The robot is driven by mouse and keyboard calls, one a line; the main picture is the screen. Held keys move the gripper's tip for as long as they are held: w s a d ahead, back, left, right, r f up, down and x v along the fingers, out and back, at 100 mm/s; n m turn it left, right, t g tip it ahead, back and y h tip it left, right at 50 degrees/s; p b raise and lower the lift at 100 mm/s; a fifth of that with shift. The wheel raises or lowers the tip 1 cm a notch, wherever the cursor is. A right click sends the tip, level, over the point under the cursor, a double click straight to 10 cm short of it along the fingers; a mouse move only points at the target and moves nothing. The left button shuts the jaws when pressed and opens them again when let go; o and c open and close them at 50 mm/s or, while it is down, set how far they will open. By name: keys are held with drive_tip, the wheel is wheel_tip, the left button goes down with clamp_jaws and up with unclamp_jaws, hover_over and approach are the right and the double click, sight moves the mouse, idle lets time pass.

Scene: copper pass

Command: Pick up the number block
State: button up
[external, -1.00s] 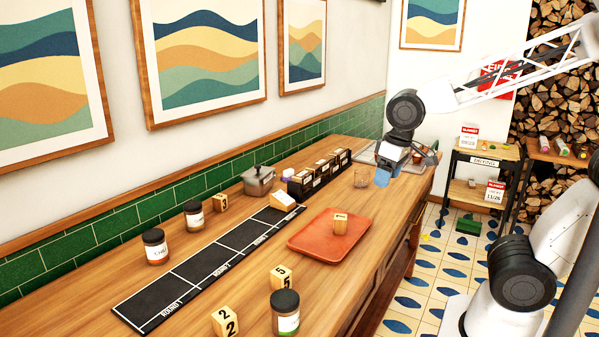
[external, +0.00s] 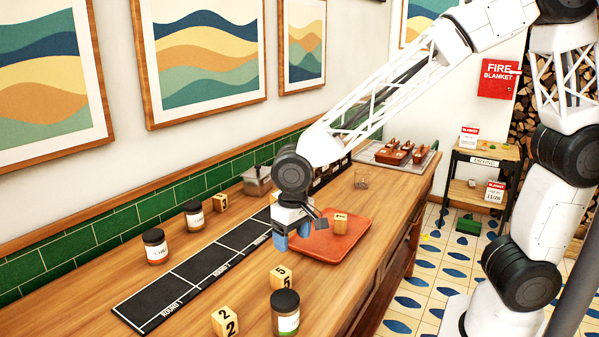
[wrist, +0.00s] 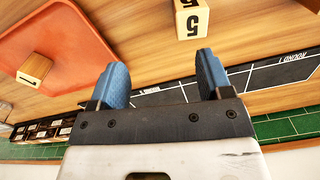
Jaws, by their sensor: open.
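Several wooden number blocks are on the wooden counter. A block marked 5 (external: 281,277) sits near the front of the black board, and it also shows at the top of the wrist view (wrist: 191,17). A block marked 2 (external: 225,321) is at the front edge of the external view. Another block (external: 341,223) stands on the orange tray and reads 1 in the wrist view (wrist: 34,67). A smaller-looking block (external: 220,201) is by the tiled wall. My gripper (external: 292,236), with blue fingers (wrist: 162,62), is open and empty above the counter, between board and tray.
The black board (external: 165,296) with marked rounds runs along the counter. The orange tray (external: 313,254) lies beside it. Jars (external: 285,312) (external: 155,246) (external: 194,215) stand around the board. A metal pot (external: 257,181) and a dark card rack (wrist: 40,130) are farther back.

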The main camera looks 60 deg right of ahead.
hover_over(281, 271)
wheel_tip(281, 271, down, 3)
drive_tip(key=shift+w+a+r, duration=0.1)
drive_tip(key=shift+f, duration=1.35)
drive_tip(key=shift+f, duration=2.6)
drive_tip(key=c, duration=1)
